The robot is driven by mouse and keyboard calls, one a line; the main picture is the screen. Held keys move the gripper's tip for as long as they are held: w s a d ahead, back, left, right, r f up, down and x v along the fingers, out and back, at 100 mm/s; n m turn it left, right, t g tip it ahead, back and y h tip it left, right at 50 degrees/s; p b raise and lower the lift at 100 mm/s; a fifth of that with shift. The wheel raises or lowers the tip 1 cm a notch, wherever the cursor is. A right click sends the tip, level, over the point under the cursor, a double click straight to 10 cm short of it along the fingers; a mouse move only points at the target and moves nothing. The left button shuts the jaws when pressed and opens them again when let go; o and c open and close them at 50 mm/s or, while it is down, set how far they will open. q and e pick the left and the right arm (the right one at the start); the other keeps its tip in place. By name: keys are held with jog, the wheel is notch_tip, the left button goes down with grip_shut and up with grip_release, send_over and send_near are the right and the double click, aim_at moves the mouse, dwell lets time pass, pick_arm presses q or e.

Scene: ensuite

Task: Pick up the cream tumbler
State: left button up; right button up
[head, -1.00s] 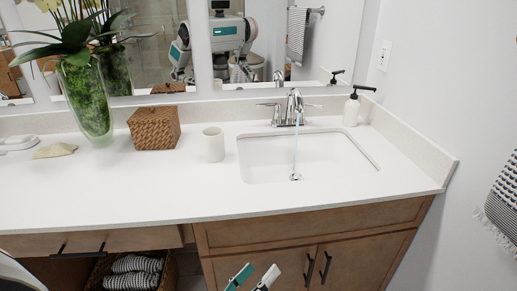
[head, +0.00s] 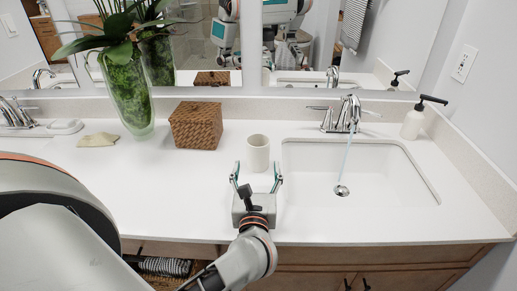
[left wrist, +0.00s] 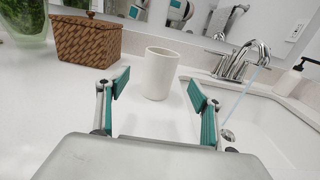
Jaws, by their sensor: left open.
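The cream tumbler (head: 258,153) stands upright on the white counter, between the woven box and the sink. My left gripper (head: 256,172) is open, its two fingers pointing at the tumbler from the near side. In the left wrist view the tumbler (left wrist: 159,74) stands just beyond the open fingertips (left wrist: 158,88), roughly centred between them and apart from both. Nothing is in the gripper. My right gripper is not in view.
A woven box (head: 196,125) stands left of the tumbler, with a green glass vase (head: 125,92) farther left. The sink (head: 360,172), with water running from its faucet (head: 346,113), lies close on the right. A soap dispenser (head: 413,124) stands at the far right.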

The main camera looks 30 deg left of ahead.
aim_at(258, 153)
pick_arm(q)
jog(key=shift+w+a, duration=0.15)
jog(key=shift+w, duration=0.1)
jog(key=shift+w+a+r, duration=0.2)
jog(key=shift+w+a, duration=0.15)
jog(key=shift+w, duration=0.25)
jog(key=shift+w+a, duration=0.2)
jog(key=shift+w, duration=0.1)
jog(key=p+x, duration=0.1)
jog(key=x, duration=0.3)
jog(key=shift+w, duration=0.15)
jog(key=shift+w+a+f, duration=0.1)
jog(key=shift+w+a, duration=0.1)
jog(key=shift+w, duration=0.1)
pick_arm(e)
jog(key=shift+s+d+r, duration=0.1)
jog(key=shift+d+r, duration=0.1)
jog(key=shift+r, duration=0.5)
pick_arm(q)
jog(key=shift+c, duration=0.4)
jog(key=c, duration=1.2)
jog(key=shift+c, duration=0.4)
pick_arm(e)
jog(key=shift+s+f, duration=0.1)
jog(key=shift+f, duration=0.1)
